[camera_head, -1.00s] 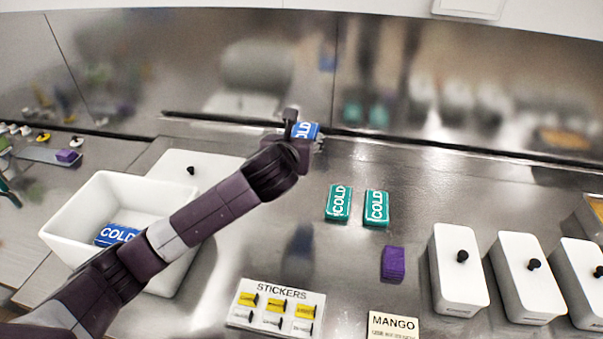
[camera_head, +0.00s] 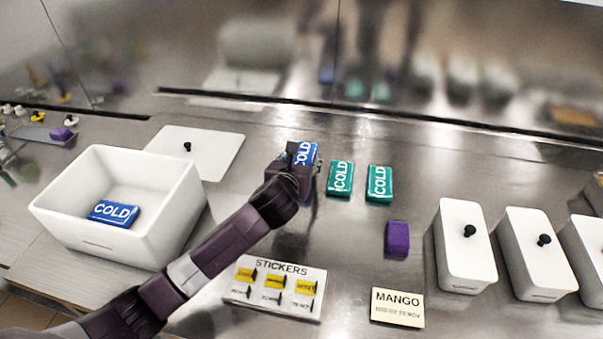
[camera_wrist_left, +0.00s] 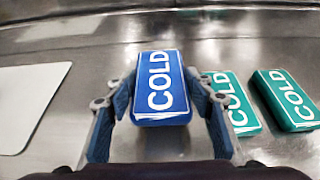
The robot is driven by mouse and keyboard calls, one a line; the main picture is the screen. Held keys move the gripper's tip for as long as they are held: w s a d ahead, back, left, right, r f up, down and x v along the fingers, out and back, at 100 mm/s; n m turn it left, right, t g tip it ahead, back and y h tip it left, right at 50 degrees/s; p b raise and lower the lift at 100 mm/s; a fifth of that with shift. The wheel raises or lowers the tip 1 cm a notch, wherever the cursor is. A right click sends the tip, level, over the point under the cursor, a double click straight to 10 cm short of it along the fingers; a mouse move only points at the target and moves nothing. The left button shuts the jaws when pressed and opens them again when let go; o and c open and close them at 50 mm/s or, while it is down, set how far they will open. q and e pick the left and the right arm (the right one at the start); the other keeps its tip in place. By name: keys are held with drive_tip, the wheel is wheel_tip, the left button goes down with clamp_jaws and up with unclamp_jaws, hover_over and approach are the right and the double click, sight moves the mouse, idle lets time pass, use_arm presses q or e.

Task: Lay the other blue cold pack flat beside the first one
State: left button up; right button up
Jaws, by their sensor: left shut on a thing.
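One blue cold pack (camera_head: 115,214) lies in the white bin (camera_head: 185,222) at the left of the head view. Another blue cold pack (camera_head: 307,151) is in my left gripper (camera_head: 300,160), over the steel counter to the left of two green cold packs. In the left wrist view this blue pack (camera_wrist_left: 162,84) shows its COLD label between the two fingers, and the gripper is shut on it. A dark reflection or shadow lies below it; I cannot tell whether it touches the counter. My right gripper is not in view.
Two green cold packs (camera_head: 341,178) (camera_head: 380,183) lie close to the right of the held pack. A purple block (camera_head: 397,239), white lidded tubs (camera_head: 466,260), a sticker sheet (camera_head: 290,306) and a MANGO card (camera_head: 397,307) are nearer. A white lid (camera_head: 215,150) lies behind the bin.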

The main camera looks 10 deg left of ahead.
use_arm(q)
drive_tip(key=shift+f, duration=2.35)
drive_tip(key=shift+f, duration=0.1)
drive_tip(key=o, duration=1.3)
drive_tip(key=shift+f, duration=0.1)
drive_tip(key=shift+c, duration=0.2)
drive_tip(key=shift+r, duration=0.2)
drive_tip(key=v, duration=1.2)
drive_tip(key=shift+s+f, duration=0.1)
